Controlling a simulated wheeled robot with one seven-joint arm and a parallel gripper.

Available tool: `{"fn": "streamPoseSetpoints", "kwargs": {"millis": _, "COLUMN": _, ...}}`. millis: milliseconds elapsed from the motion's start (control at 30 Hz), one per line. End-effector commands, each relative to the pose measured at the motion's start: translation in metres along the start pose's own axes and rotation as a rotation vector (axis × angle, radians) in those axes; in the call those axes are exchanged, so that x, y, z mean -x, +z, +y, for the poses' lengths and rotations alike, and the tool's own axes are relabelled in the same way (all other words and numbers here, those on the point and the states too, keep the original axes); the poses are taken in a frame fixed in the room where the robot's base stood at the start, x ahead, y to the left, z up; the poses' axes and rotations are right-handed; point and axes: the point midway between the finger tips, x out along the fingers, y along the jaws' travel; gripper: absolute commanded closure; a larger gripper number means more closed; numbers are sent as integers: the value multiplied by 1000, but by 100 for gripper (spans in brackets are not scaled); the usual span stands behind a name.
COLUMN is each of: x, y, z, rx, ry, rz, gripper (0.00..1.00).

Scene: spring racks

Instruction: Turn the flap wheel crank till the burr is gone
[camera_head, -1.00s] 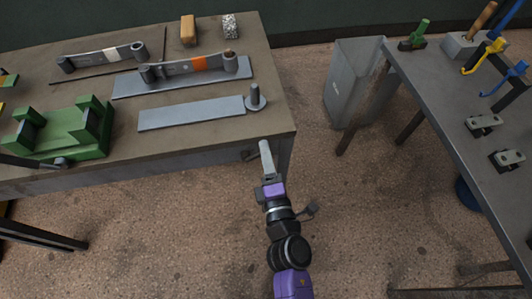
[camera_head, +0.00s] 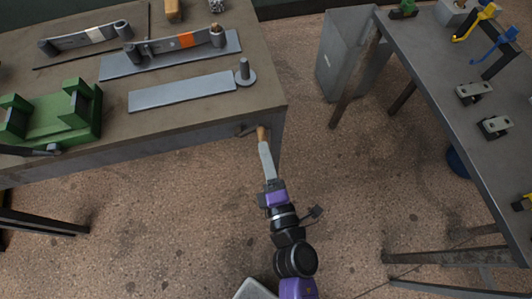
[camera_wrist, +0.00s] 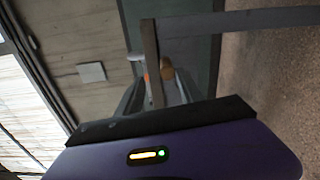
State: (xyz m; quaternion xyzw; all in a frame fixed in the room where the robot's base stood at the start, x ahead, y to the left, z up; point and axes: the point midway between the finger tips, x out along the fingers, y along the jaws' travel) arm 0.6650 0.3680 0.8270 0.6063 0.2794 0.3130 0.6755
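A small wooden handle (camera_head: 262,133), which looks like the crank's, stands at the front right corner of the brown bench. A short dark arm (camera_head: 246,130) shows beside it under the bench edge. My gripper (camera_head: 264,146) reaches up to the handle, its pale fingers at or touching it. In the wrist view the brown handle (camera_wrist: 166,68) shows beyond my gripper's fingers (camera_wrist: 155,98); whether they are closed on it cannot be told. I cannot make out the flap wheel or a burr.
A green fixture (camera_head: 55,118), a flat grey strip (camera_head: 180,92) and a post on a round base (camera_head: 245,75) are on the bench. A grey bin (camera_head: 345,55) stands between it and the right-hand table (camera_head: 440,70). Floor around my arm is open.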

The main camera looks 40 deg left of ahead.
Motion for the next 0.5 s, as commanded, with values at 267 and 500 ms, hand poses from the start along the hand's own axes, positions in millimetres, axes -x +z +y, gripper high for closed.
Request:
{"fn": "streamPoseSetpoints", "kwargs": {"millis": 267, "x": 16, "y": 0, "z": 0, "rx": -1, "ry": 0, "rz": 0, "gripper": 57}}
{"fn": "streamPoseSetpoints", "kwargs": {"millis": 500, "x": 32, "y": 0, "z": 0, "rx": -1, "ry": -1, "rz": 0, "gripper": 57}}
